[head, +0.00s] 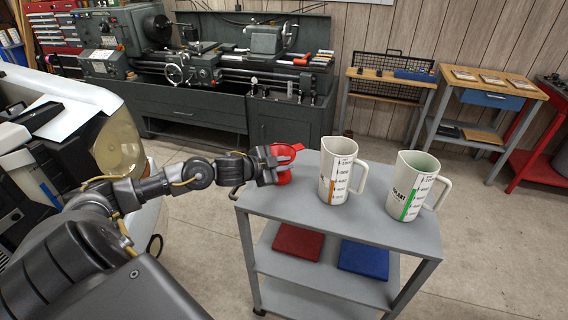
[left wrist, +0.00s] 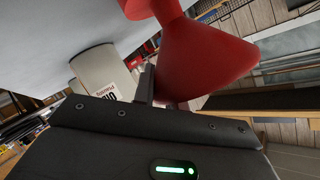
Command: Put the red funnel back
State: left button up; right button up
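The red funnel (head: 285,153) is at the left back corner of the grey cart's top (head: 290,202). My left gripper (head: 272,163) is at its near-left side and appears shut on it by the wide part. In the left wrist view the funnel (left wrist: 205,58) is large and close, its narrow end toward the grey surface at the top. One finger of my left gripper (left wrist: 150,88) shows against the cone; the other is hidden. I cannot tell whether the funnel touches the cart. My right gripper is not in view.
Two measuring jugs stand on the cart: one with an orange mark (head: 338,172) and one with a green mark (head: 409,188). A red mat (head: 298,242) and a blue mat (head: 363,260) lie on the lower shelf. A lathe (head: 200,65) and wooden-topped benches stand behind.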

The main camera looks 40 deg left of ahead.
pick_arm(q)
jog(key=o, duration=0.4)
jog(key=shift+o, duration=0.2)
jog(key=shift+r, duration=0.1)
jog(key=shift+s+a, duration=0.15)
jog(key=shift+s, duration=0.2)
jog(key=p+v, duration=0.3)
jog(key=v, duration=0.8)
jog(key=shift+r, duration=0.2)
jog(key=shift+s, duration=0.15)
